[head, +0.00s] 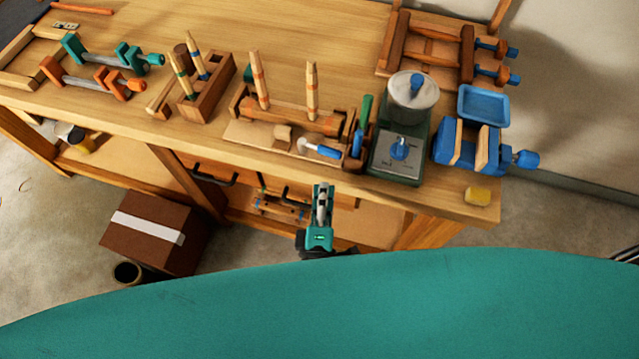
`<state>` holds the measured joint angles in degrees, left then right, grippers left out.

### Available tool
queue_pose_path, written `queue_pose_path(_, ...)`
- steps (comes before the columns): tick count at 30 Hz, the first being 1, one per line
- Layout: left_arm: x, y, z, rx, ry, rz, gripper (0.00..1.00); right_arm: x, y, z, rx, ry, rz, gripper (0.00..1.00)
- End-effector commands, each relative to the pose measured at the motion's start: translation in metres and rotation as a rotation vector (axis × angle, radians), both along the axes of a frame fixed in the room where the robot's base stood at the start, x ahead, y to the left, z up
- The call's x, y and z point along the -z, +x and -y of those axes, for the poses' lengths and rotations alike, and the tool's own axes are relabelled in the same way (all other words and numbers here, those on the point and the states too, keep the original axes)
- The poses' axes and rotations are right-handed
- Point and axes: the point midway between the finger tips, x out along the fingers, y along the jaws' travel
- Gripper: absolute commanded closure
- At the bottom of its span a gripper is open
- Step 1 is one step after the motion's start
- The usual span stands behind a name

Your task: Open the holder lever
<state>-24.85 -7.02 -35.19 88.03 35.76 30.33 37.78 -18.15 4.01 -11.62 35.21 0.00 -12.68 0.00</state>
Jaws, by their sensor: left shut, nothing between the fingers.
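A wooden holder (246,133) lies near the front edge of the workbench, with upright light sticks in its back rail. A short lever with a blue handle (325,151) and a metal end lies on its right part, beside a small wooden block (283,133). An upright green handle (366,109) with a blue and brown base stands at the holder's right end. I cannot tell which of these two is the task's lever. My left gripper (323,190) is shut and empty. It shows just below the bench's front edge in the picture, apart from the holder. My right gripper is not in view.
A green grinder-like device (397,152) with a blue knob stands right of the holder. A blue vise (459,142) and yellow block (478,196) are farther right. A wooden stick rack (207,102) and clamps (96,78) stand left. A brown box (150,232) is on the floor.

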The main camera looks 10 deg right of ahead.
Motion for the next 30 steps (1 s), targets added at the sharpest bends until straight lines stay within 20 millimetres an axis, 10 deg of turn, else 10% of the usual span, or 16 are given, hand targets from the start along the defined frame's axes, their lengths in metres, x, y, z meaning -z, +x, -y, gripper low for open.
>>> queue_pose_path(12, 0.002, -0.063, 0.017, -0.001, -0.001, -0.001, 1.00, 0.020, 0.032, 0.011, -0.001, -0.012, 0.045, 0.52)
queue_pose_path(30, 0.000, -0.071, 0.019, -0.001, 0.000, 0.002, 1.00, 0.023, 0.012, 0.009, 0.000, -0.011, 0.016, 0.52)
